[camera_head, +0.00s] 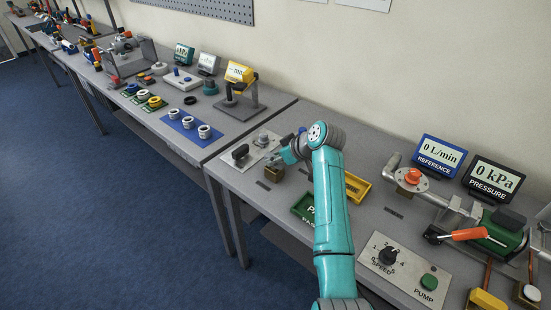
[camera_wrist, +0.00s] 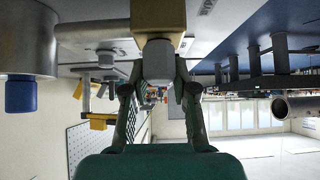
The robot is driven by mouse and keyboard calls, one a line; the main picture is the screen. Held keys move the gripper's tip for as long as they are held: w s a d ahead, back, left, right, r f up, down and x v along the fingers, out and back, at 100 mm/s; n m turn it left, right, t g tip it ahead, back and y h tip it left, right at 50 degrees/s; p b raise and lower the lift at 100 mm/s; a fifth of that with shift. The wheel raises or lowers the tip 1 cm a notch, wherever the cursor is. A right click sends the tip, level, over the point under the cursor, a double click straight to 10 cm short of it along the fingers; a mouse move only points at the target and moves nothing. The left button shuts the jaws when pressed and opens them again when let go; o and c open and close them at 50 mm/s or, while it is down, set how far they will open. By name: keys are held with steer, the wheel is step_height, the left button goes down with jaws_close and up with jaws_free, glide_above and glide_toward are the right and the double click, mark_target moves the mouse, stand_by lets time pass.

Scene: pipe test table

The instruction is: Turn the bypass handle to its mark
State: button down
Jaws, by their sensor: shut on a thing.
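My gripper (camera_head: 285,157) is at the back left part of the near table, just above a small brass block (camera_head: 274,173). In the wrist view, my gripper (camera_wrist: 160,88) has its fingers on both sides of a grey piece (camera_wrist: 158,60) that joins the brass block (camera_wrist: 158,14); it is shut on this piece. No mark shows there. An orange lever handle (camera_head: 468,234) sits on the pipework at the right, apart from my gripper. I cannot tell which part is the bypass handle.
A plate with a black handle (camera_head: 240,152) lies left of my gripper. A green tray (camera_head: 304,208) and a yellow tray (camera_head: 357,187) lie near my arm. The speed and pump panel (camera_head: 405,268) is at the front right. Displays (camera_head: 440,155) stand behind the pipes.

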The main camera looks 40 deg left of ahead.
steer(key=shift+f, duration=0.15)
steer(key=c, duration=0.9)
jaws_free()
steer(key=shift+d, duration=0.1)
steer(key=v, duration=1.2)
